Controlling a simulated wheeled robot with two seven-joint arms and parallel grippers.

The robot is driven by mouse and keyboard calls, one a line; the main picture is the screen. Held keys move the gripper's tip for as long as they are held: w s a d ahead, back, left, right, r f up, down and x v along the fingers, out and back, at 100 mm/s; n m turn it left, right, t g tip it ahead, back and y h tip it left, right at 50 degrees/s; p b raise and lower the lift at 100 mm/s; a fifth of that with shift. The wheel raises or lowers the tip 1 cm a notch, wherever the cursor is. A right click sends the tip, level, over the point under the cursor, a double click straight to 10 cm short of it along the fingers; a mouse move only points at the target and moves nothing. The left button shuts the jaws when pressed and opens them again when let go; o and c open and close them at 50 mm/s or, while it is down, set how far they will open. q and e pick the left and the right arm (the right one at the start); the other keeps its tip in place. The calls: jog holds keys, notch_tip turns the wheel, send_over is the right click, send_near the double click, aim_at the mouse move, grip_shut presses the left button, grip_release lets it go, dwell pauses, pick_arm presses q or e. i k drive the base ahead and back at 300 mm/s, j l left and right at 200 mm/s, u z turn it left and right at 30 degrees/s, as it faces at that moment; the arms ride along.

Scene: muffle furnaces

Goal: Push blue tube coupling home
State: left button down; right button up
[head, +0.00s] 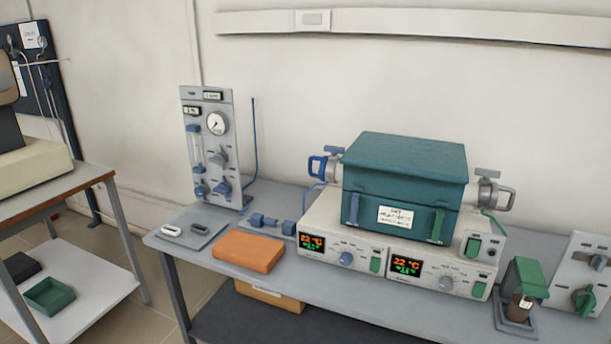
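A blue tube coupling (264,221) lies on the grey bench left of the furnace, behind an orange block. A second blue piece (288,228) sits at its right end on a small grey base; I cannot tell whether there is a gap between the coupling parts. The green tube furnace (404,184) stands on two white control units. Its left end fitting has a blue handle (318,168), and its right end fitting has a grey handle (504,196). Neither of my grippers is in view.
A gas panel (212,145) with a gauge and blue knobs stands at the back left. An orange block (248,251) lies in front of the coupling. A grey tray (194,232) with two small pieces is further left. A bottle under a green cover (524,292) is at the right.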

aim_at(270, 221)
jog(key=i+j+z, duration=0.25)
jog(key=i+j, duration=1)
